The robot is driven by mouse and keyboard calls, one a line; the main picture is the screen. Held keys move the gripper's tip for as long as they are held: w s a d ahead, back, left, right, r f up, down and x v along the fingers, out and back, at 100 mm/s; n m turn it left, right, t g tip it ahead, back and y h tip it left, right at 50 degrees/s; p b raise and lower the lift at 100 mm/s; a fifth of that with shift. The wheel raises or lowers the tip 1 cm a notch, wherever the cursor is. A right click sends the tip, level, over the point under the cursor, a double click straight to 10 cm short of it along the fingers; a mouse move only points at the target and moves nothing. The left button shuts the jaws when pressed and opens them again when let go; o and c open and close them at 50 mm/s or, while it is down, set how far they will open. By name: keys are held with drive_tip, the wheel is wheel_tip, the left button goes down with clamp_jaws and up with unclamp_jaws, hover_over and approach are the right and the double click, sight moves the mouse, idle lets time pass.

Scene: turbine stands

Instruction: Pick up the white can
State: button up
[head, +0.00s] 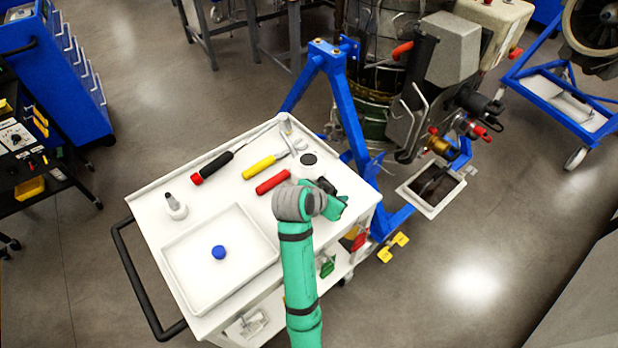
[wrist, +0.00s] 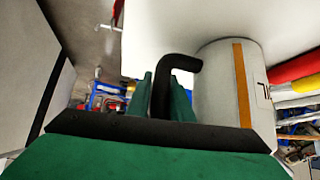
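The white can (head: 308,160) is upright at the far right part of the white cart top, its round top dark in the middle. In the wrist view the white can (wrist: 225,90) shows an orange stripe, dark lettering and a black bent handle (wrist: 180,68). My gripper (head: 326,188) is just in front and to the right of the can in the head view. In the wrist view my green gripper fingers (wrist: 166,95) stand close on both sides of the handle and appear shut on it. The can shows no clear gap above the cart.
A blue stand (head: 345,110) rises behind the cart.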

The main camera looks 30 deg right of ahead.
clamp_jaws()
drive_tip(key=shift+r, duration=0.2)
